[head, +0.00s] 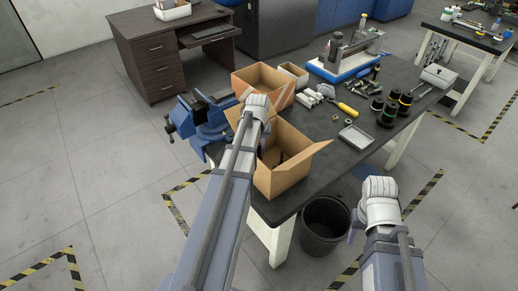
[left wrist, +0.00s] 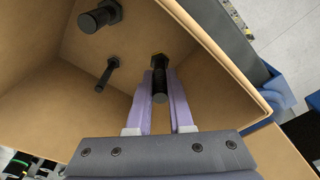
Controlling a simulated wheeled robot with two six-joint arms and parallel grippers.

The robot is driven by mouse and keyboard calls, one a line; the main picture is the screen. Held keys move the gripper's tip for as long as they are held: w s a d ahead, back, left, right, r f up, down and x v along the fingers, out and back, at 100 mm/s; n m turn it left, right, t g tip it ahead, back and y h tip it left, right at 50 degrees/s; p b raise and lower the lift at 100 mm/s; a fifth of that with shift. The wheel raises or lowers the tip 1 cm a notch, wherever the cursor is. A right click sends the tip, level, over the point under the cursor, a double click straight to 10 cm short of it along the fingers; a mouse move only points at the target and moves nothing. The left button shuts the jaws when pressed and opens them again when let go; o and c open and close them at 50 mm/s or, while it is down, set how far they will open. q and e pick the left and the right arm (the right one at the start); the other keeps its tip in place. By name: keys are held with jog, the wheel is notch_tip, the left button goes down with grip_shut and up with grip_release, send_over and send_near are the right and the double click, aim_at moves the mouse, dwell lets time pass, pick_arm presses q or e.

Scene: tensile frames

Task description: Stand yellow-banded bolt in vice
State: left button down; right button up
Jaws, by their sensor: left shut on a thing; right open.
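My left gripper (left wrist: 160,85) is shut on a dark bolt (left wrist: 160,92) inside an open cardboard box (left wrist: 40,112). The bolt's hex head points away from my wrist. Two other dark bolts, one thick (left wrist: 97,19) and one thin (left wrist: 106,73), are in the same box. In the head view my left wrist hides the fingers and the held bolt; it is over the near box (head: 280,184). The blue vice (head: 208,118) is at the table's left end. My right gripper (head: 357,222) is open, partly hidden by its wrist, off the table's front edge.
A second cardboard box (head: 282,92) stands behind the near one. A yellow-handled screwdriver (head: 348,108), a grey tray (head: 356,137), dark spools (head: 388,113) and loose bolts lie on the dark table (head: 325,127). A black bin (head: 325,226) stands below the front edge.

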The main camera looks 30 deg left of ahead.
pick_arm(q)
notch_tip(320, 180, up, 6)
jog(key=p, duration=0.4)
jog(key=shift+p, duration=0.4)
jog(key=shift+r, duration=0.1)
